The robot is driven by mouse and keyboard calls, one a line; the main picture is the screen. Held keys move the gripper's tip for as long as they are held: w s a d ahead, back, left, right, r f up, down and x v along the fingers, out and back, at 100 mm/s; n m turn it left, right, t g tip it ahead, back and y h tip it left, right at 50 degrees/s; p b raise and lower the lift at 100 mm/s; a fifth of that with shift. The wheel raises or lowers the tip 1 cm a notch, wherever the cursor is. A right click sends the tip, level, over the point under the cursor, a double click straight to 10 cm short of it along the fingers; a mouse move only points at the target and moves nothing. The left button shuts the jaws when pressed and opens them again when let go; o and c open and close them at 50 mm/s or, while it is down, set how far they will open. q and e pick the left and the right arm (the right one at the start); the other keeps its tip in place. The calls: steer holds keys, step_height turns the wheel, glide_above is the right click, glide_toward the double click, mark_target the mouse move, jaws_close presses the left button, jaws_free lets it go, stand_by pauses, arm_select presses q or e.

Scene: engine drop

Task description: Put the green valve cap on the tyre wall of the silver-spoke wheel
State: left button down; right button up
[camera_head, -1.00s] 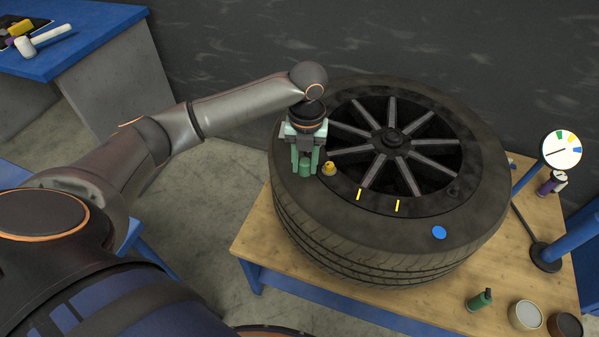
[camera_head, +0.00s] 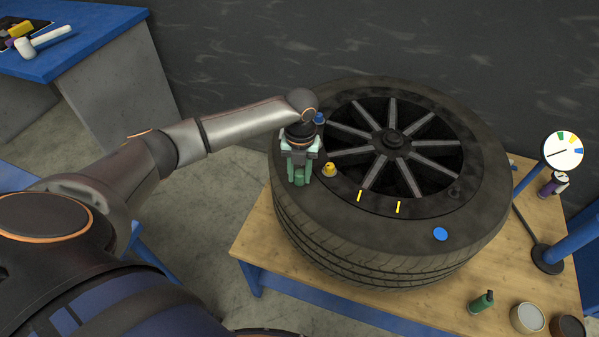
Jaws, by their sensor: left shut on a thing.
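The silver-spoke wheel (camera_head: 431,149) lies flat on a wooden table, its tyre wall (camera_head: 345,222) facing up. My left gripper (camera_head: 299,172) is over the left part of the tyre wall, fingers pointing down. It is shut on the green valve cap (camera_head: 299,178), which shows between the fingertips. I cannot tell whether the cap touches the rubber. A yellow cap (camera_head: 329,170) stands just right of the gripper, near the rim. A blue cap (camera_head: 319,118) shows behind the gripper. My right gripper is not in view.
A flat blue dot (camera_head: 440,234) and two yellow marks (camera_head: 359,195) are on the wheel. A green bottle (camera_head: 481,302) and a tin (camera_head: 527,317) stand on the wooden table (camera_head: 262,240). A gauge (camera_head: 563,150) rises at the right.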

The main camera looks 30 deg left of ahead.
mark_target(300, 172)
arm_select(q)
steer(key=c, duration=0.6)
jaws_free()
steer(key=shift+o, duration=0.2)
step_height(300, 172, up, 12)
steer(key=shift+r+p, duration=0.15)
steer(key=shift+p, duration=0.2)
steer(key=shift+w+d, duration=0.1)
